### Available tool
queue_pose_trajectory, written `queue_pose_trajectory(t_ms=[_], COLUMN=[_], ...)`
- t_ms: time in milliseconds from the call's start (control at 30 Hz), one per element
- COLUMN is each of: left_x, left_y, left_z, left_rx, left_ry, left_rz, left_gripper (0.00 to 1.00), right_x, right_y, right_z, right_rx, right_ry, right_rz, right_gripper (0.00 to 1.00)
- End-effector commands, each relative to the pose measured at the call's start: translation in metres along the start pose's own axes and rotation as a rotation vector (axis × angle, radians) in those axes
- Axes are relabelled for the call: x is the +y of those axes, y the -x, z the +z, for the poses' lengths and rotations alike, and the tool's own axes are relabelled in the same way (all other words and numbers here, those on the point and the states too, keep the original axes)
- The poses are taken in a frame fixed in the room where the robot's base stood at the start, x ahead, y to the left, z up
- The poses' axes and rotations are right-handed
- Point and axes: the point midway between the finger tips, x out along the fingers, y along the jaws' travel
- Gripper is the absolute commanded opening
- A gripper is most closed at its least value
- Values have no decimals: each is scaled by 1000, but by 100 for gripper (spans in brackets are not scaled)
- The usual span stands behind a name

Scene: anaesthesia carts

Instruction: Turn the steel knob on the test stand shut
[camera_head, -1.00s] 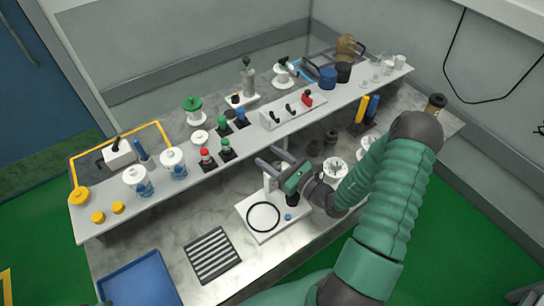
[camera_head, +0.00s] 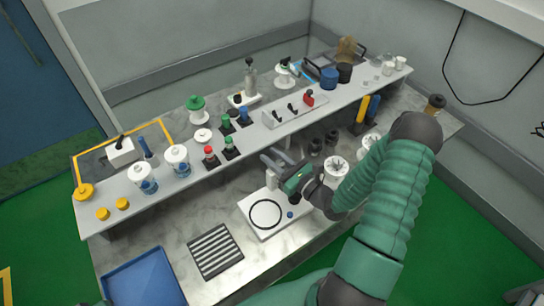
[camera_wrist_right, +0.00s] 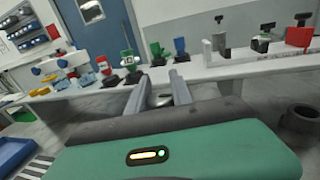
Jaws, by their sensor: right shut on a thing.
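The test stand (camera_head: 283,223) is a white plate with a short white post, on the lower bench in the head view. A black ring and a small blue dot mark its plate. My right gripper (camera_head: 273,158) reaches in from the right over the post. In the right wrist view its two grey fingers (camera_wrist_right: 155,92) point ahead, with the steel knob (camera_wrist_right: 160,99) between them. The gripper is shut on the knob, which is mostly hidden by the fingers and gripper body. The knob's turn angle cannot be told. My left gripper is not in view.
A raised shelf behind the stand holds a white switch block (camera_head: 290,112), green and blue buttons and jars. A striped pad (camera_head: 215,251) and blue tray (camera_head: 145,278) lie left of the stand. White round pots (camera_head: 336,170) stand close at right.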

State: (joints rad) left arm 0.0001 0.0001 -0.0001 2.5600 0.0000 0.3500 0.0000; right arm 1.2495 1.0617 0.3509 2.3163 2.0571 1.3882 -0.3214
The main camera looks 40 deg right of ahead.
Motion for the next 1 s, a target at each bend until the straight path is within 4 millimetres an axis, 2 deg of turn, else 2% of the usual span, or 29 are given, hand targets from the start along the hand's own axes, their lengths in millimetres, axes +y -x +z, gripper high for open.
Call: queue_pose_trajectory(t_ms=[467, 667, 1000], left_x=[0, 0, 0], left_y=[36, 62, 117], left_z=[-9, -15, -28], left_rx=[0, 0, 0], left_ry=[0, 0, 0], left_rz=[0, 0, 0], left_gripper=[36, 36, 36], right_x=[-10, -16, -24], right_y=[2, 5, 12], right_z=[5, 6, 8], right_rx=[3, 5, 7], right_ry=[-6, -5, -5], right_rz=[-373, -567, -884], right_gripper=[0, 0, 0])
